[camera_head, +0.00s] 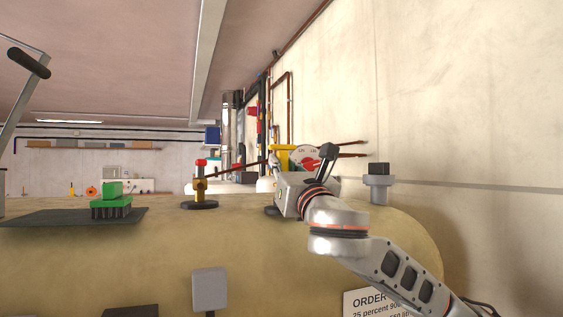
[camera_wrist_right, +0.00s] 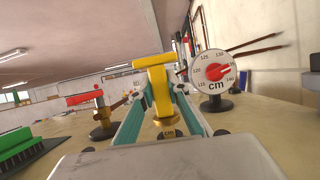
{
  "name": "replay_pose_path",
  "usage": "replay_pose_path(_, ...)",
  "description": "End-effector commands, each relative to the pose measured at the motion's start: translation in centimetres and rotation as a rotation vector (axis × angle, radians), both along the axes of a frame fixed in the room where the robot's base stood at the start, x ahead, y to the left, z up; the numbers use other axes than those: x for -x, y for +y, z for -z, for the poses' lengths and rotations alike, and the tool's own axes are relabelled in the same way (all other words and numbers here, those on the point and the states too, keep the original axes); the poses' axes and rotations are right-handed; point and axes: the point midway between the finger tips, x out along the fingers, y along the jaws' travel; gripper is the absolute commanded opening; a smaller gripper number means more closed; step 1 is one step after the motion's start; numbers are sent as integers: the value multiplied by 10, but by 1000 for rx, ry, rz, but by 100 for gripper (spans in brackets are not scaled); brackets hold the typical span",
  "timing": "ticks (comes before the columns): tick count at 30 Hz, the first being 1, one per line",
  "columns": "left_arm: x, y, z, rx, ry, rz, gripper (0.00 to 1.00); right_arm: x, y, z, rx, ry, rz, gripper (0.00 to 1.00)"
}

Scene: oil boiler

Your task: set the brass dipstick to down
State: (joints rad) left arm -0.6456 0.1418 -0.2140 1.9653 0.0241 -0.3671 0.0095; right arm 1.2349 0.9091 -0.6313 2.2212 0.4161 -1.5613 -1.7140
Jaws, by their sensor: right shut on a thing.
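The brass dipstick (camera_wrist_right: 161,92) has a yellow T-shaped handle and stands near the middle of the right wrist view, above a brass collar (camera_wrist_right: 167,122) on the tank top. Its handle (camera_head: 283,148) also shows in the head view, just beyond my right gripper. My right gripper (camera_wrist_right: 157,98) is shut on the dipstick, with one teal finger on each side of its stem. In the head view the gripper body hides the fingers and the dipstick's lower part. A round white dial (camera_wrist_right: 214,73) marked cm, with a red pointer, stands to the right. My left gripper is not in view.
A red-topped brass fitting (camera_head: 200,180) stands left of the gripper on the tan tank (camera_head: 130,258). A green brush (camera_head: 111,203) sits on a dark mat (camera_head: 40,217). A grey capped fitting (camera_head: 379,189) is at right near the wall. The tank's front top is mostly clear.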

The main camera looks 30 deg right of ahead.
Motion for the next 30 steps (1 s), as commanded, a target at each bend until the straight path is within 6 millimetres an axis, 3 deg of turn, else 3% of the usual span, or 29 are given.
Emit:
replay_pose_path(1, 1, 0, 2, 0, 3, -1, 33, -3, 3, 7, 3, 15, -5, 18)
replay_pose_path(3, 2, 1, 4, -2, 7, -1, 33, -3, 3, 7, 2, 15, -5, 33)
replay_pose_path(14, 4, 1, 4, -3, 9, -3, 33, 0, 2, 5, 1, 10, -3, 33)
replay_pose_path(30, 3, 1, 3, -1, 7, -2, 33, 62, 17, 32, 2, 10, -5, 33)
